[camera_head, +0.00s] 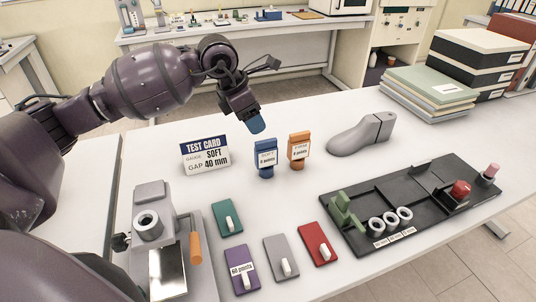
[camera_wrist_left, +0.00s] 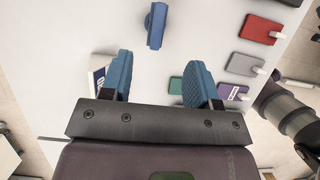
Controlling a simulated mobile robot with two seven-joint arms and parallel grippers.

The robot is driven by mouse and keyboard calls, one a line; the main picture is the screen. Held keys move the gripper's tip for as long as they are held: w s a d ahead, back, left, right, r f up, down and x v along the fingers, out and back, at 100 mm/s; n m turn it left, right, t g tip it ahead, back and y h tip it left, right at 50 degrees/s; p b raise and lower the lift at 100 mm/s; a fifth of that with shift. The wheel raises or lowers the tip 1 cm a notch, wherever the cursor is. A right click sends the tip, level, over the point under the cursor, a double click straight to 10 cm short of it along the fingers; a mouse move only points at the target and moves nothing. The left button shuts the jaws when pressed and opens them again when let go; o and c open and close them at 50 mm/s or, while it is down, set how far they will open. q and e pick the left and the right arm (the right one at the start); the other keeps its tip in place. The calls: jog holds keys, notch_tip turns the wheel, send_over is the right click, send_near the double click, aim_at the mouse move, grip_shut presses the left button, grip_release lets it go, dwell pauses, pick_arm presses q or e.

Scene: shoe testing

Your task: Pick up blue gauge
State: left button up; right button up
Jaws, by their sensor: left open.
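The blue gauge (camera_head: 265,158) stands upright on the white table, between the test card (camera_head: 205,155) and the orange gauge (camera_head: 299,150). My left gripper (camera_head: 255,122) hangs above and slightly behind the blue gauge in the head view, apart from it. In the left wrist view, the two blue padded fingers of my left gripper (camera_wrist_left: 160,65) are spread with nothing between them. The blue gauge (camera_wrist_left: 156,25) shows beyond the fingertips there, roughly in line with the gap. My right gripper is in neither view.
A grey shoe last (camera_head: 360,135) lies right of the gauges. A black tray (camera_head: 345,190) with rings is at the right. Green, purple, grey and red (camera_head: 318,244) blocks lie in front, beside a grey device (camera_head: 152,235). Stacked boxes (camera_head: 475,60) stand at the back right.

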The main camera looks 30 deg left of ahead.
aim_at(266, 147)
pick_arm(q)
jog(key=x, duration=0.6)
jog(key=shift+a+f, duration=0.15)
jog(key=shift+a+x, duration=0.2)
jog(key=shift+x, duration=2.35)
jog(key=shift+s+f, duration=0.1)
jog(key=shift+s, duration=0.05)
grip_shut()
